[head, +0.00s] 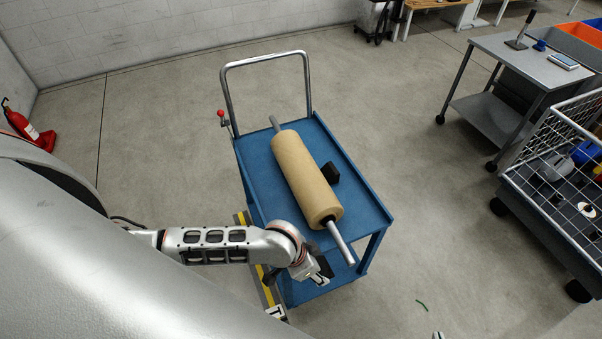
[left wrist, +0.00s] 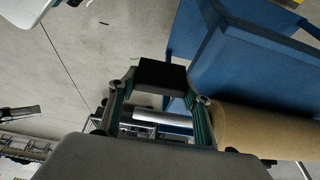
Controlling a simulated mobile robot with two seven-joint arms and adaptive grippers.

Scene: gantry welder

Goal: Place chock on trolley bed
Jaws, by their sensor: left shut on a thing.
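The blue trolley (head: 258,165) stands mid-floor with a tan roll (head: 304,178) on a metal shaft lying along its bed. One black chock (head: 330,173) sits on the bed to the right of the roll. My left gripper (head: 321,271) is shut on another black chock (head: 326,265), near the trolley's near end, below the shaft end in the picture. In the left wrist view this chock (left wrist: 161,74) is between the fingers, with the blue trolley (left wrist: 235,62) and roll (left wrist: 265,132) to the right. Only a small tip of what seems my right gripper (head: 438,335) shows at the bottom edge.
The trolley's tall metal handle (head: 225,95) rises at its far end. A grey side table (head: 535,65) and a wire-sided cart (head: 535,205) stand at the right. A red extinguisher (head: 28,132) is by the left wall. Open floor lies between trolley and cart.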

